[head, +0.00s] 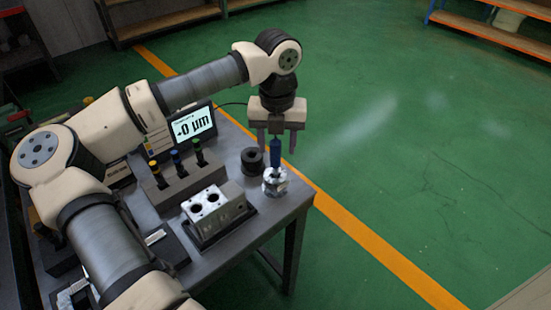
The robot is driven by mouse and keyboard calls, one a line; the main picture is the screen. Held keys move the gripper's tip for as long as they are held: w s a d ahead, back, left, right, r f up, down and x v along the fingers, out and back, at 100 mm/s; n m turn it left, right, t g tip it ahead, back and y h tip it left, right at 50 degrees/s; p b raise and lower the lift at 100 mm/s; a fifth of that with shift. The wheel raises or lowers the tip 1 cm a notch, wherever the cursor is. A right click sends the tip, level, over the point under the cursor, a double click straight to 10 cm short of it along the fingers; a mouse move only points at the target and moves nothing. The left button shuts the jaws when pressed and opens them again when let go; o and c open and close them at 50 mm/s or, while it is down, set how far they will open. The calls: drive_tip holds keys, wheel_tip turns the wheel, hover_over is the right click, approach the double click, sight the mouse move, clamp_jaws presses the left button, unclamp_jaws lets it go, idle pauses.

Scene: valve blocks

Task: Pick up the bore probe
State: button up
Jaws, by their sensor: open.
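The bore probe (275,152) shows as an upright blue handle near the table's far right corner. Its lower end meets a shiny silver ring piece (275,182); I cannot tell how deep it sits in it. My gripper (277,150) points straight down above it and is open. One finger is to the left of the blue handle and one to the right, with gaps showing on both sides. The top of the probe is hidden behind or under the gripper body.
A display (192,126) reading about -0 µm stands behind, with a cable running towards the gripper. A rack (185,181) holds yellow, blue and green-topped tools. A bored metal block (214,206) and a dark ring (252,161) stand near the probe. The table edge is close on the right.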

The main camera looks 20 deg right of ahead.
sight(275, 153)
drive_tip(key=shift+w+a+f+p, duration=0.15)
drive_tip(key=shift+f+p, duration=0.2)
drive_tip(key=shift+f, duration=1.45)
clamp_jaws()
